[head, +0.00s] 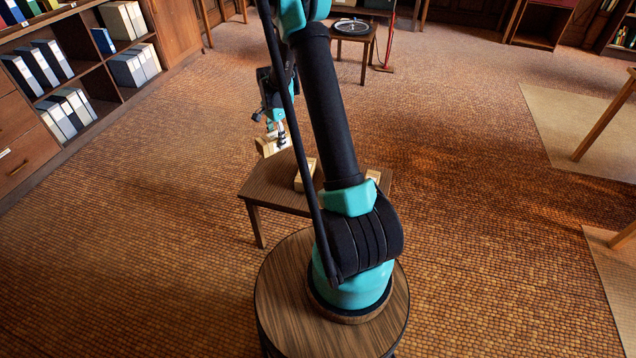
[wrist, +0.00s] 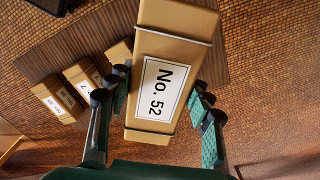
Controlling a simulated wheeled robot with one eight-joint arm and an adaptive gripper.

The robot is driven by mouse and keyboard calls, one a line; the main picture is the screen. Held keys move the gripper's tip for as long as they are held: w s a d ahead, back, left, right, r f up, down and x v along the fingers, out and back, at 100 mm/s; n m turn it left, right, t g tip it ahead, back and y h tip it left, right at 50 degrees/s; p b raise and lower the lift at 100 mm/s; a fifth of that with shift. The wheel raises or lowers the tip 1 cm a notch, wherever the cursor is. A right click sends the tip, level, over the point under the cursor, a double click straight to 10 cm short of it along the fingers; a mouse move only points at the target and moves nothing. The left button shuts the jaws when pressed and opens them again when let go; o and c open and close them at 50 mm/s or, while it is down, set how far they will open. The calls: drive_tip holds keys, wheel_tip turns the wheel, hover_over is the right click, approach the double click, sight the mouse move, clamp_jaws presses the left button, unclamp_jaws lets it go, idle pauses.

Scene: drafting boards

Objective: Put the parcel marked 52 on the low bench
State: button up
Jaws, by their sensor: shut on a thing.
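The parcel marked 52 (wrist: 175,50) is a tan box with a white "No. 52" label, filling the middle of the wrist view. My gripper (wrist: 160,90) has a finger on each side of it and is shut on it. In the head view the held parcel (head: 268,145) hangs from my gripper (head: 278,132), in the air near the far left corner of a low brown wooden table (head: 262,190). This table looks like the low bench, but no marking shows. My arm hides part of it.
Other tan parcels stand on the low table, one (head: 305,175) beside my arm and one (head: 373,175) to its right. In the wrist view, several labelled parcels (wrist: 58,98) are at left. A bookshelf (head: 75,60) is at left. A small table (head: 352,32) stands behind.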

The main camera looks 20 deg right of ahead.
drive_tip(key=w+a+m, duration=0.2)
drive_tip(key=w+m, duration=0.5)
drive_tip(key=m, duration=0.4)
wheel_tip(320, 180, down, 20)
drive_tip(key=shift+w+a+r, duration=0.1)
drive_tip(key=shift+a, duration=0.05)
drive_tip(key=o, duration=1.6)
drive_tip(key=shift+c, duration=0.2)
